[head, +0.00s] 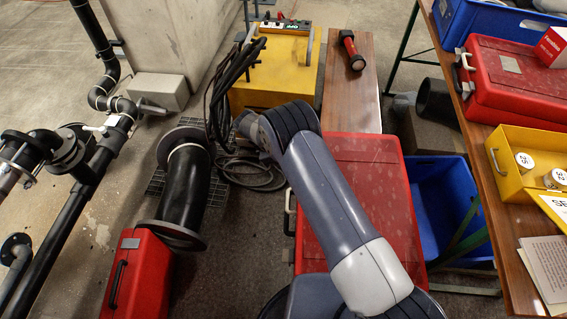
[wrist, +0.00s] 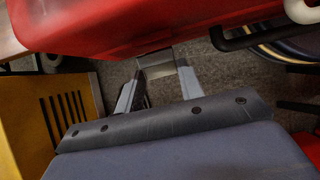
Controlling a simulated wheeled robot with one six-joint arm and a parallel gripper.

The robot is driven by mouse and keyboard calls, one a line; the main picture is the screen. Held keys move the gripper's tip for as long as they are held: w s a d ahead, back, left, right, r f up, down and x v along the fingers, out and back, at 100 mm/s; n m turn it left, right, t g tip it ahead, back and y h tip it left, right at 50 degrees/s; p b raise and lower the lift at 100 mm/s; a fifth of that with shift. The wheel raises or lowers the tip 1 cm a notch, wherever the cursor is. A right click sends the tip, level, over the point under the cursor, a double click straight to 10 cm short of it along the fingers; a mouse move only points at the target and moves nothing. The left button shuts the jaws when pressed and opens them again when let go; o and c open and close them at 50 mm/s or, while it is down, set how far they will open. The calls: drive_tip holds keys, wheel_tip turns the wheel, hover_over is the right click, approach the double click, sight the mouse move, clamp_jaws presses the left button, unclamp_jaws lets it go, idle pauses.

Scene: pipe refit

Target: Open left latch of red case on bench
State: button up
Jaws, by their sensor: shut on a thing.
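The red case (head: 375,180) lies on the bench in the middle of the head view, partly covered by my arm. A pale fitting (head: 290,202) shows on its left side. In the wrist view the red case (wrist: 110,22) fills the top, with a black handle (wrist: 245,38) at the right. A grey metal latch (wrist: 156,64) hangs at its lower edge. My gripper (wrist: 158,76) has its two fingers on either side of this latch and is shut on it. The head view does not show my fingers.
Another red case (head: 505,85), a yellow box (head: 535,148) and a blue crate (head: 475,30) are on the right table. A black flanged pipe (head: 185,190) and a red box (head: 140,275) stand left. A blue bin (head: 445,200) is right of the case.

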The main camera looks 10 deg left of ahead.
drive_tip(key=o, duration=1)
drive_tip(key=v, duration=1)
drive_tip(key=shift+a+r, duration=0.15)
drive_tip(key=shift+r, duration=0.25)
